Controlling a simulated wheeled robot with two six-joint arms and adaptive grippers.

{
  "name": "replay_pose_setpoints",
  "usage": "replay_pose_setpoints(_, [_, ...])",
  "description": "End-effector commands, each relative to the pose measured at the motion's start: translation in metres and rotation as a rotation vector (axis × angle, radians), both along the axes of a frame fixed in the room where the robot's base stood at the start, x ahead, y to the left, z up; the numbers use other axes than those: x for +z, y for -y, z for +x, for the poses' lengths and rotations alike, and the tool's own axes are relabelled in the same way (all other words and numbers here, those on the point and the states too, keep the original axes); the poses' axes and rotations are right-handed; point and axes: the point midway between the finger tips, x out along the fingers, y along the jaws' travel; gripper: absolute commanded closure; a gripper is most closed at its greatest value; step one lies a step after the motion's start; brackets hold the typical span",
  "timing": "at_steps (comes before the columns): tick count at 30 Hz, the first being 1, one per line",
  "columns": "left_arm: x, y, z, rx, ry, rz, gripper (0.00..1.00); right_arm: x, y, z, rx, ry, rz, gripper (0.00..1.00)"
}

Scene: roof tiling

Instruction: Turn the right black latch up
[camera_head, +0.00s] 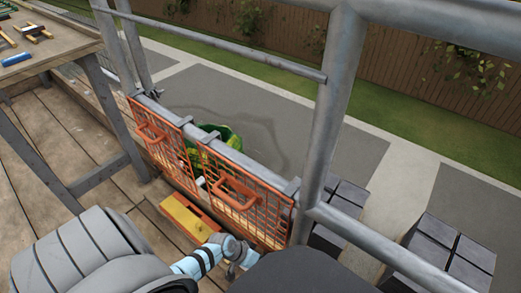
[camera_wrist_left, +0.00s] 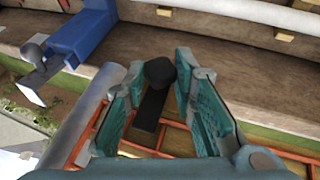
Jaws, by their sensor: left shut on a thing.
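The black latch (camera_wrist_left: 156,100) shows in the left wrist view as a dark bar with a rounded knob, lying near the orange mesh gate (camera_wrist_left: 145,152). My left gripper (camera_wrist_left: 158,75) has its teal-padded fingers on either side of the latch and is shut on it. In the head view my left gripper (camera_head: 232,256) is low at the right end of the orange mesh gate (camera_head: 262,208). The latch cannot be made out there. My right gripper is not in view.
A second orange mesh panel (camera_head: 157,137) stands to the left. Metal rails (camera_head: 335,110) rise close by on the right. A yellow and orange object (camera_head: 188,217) lies on the planks by the gate. A blue part (camera_wrist_left: 88,38) shows in the wrist view. A wooden table (camera_head: 50,45) stands at upper left.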

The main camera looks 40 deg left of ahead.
Motion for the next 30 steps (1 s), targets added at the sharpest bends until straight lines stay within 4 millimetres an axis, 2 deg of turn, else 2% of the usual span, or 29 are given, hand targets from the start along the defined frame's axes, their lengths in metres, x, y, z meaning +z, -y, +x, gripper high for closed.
replay_pose_setpoints(2, [-0.001,0.000,-0.002,0.000,-0.004,0.001,1.00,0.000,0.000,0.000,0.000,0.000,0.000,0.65])
replay_pose_setpoints(3, [-0.001,0.000,-0.002,0.000,-0.004,0.001,0.70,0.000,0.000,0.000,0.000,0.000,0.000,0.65])
replay_pose_setpoints(6, [-0.001,0.000,-0.001,0.000,-0.003,0.002,0.57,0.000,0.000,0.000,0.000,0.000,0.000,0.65])
replay_pose_setpoints(17, [0.004,-0.002,-0.002,-0.001,-0.002,0.001,0.57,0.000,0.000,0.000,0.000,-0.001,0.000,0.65])
replay_pose_setpoints(20, [0.018,-0.007,-0.009,-0.002,0.000,0.003,0.57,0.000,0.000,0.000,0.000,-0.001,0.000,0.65])
replay_pose_setpoints(27, [0.076,-0.025,-0.035,-0.005,-0.002,0.006,0.57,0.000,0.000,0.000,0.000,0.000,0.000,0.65])
replay_pose_setpoints(30, [0.093,-0.031,-0.043,-0.002,-0.004,0.006,0.57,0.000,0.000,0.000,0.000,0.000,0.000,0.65])
